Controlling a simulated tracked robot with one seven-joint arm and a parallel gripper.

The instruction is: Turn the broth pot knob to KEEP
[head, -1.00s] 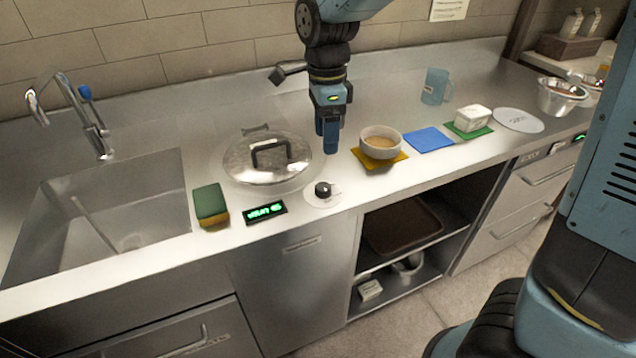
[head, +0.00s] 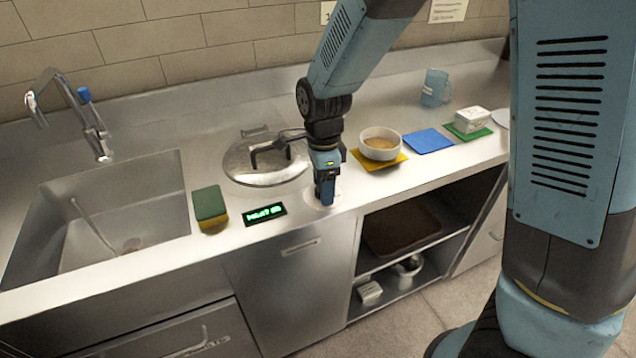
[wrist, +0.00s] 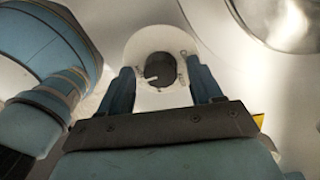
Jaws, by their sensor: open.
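My gripper (head: 325,192) points down over the broth pot knob at the counter's front edge and hides the knob in the head view. In the wrist view the dark round knob (wrist: 159,70) with a pale pointer mark sits on its white dial plate (wrist: 150,42). My open fingers (wrist: 160,90) stand on either side of the knob, with no clear contact visible. The lidded broth pot (head: 262,172) is set in the counter behind the knob. A small green-lit display (head: 264,215) stands left of the knob; its text is unclear.
A green and yellow sponge (head: 210,208) lies left of the display, beside the sink (head: 120,220). A bowl of broth (head: 380,145) on a yellow mat (head: 394,163), a blue mat (head: 428,142) and a blue jug (head: 435,88) stand to the right.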

